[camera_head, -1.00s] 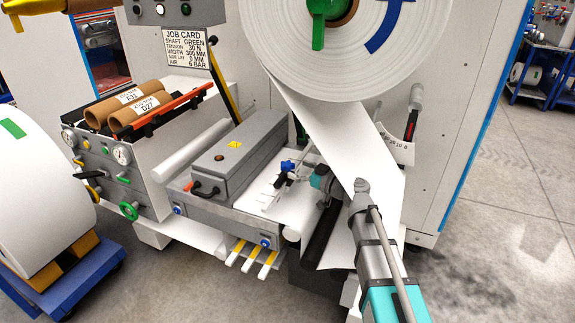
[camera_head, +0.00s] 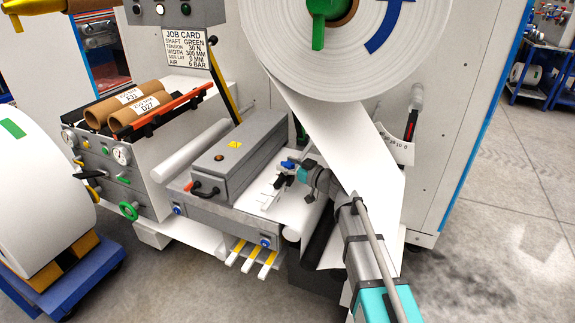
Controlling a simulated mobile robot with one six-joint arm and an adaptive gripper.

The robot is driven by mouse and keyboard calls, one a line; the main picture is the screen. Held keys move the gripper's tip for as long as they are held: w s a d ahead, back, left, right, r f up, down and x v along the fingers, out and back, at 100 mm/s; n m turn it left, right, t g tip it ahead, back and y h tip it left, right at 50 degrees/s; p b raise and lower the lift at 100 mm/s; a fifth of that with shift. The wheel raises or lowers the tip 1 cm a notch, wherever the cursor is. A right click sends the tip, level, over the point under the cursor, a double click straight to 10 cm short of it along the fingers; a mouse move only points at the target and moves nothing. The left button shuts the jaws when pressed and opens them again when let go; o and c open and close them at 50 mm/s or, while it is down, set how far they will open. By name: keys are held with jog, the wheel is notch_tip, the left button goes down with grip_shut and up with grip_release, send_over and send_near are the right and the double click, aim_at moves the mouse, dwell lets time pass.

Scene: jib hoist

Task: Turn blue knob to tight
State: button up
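A small blue knob (camera_head: 287,165) sits on a white slide fitting (camera_head: 271,194) above the white web, in the middle of the head view. My gripper (camera_head: 298,171) comes in from the right, with its end right beside this knob. The fingers are too small and partly hidden, so I cannot tell whether they touch the knob or how far apart they are. Two other blue knobs are on the front of the grey table, one at the left corner (camera_head: 177,210) and one at the right (camera_head: 265,242).
A grey box with a black handle (camera_head: 237,157) stands left of the slide fitting. The large white roll (camera_head: 300,75) hangs above, and its web (camera_head: 352,150) runs down close behind my arm. A job card (camera_head: 186,47) is on the machine. Open floor lies to the right.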

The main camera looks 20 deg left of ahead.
jog(key=c, duration=0.6)
jog(key=shift+o, duration=0.2)
jog(key=shift+m+t+h, duration=0.4)
jog(key=shift+m+t, duration=0.3)
jog(key=shift+t, duration=0.4)
jog(key=o, duration=1.2)
jog(key=shift+c, duration=0.2)
jog(key=v, duration=1.2)
jog(key=shift+r, duration=0.15)
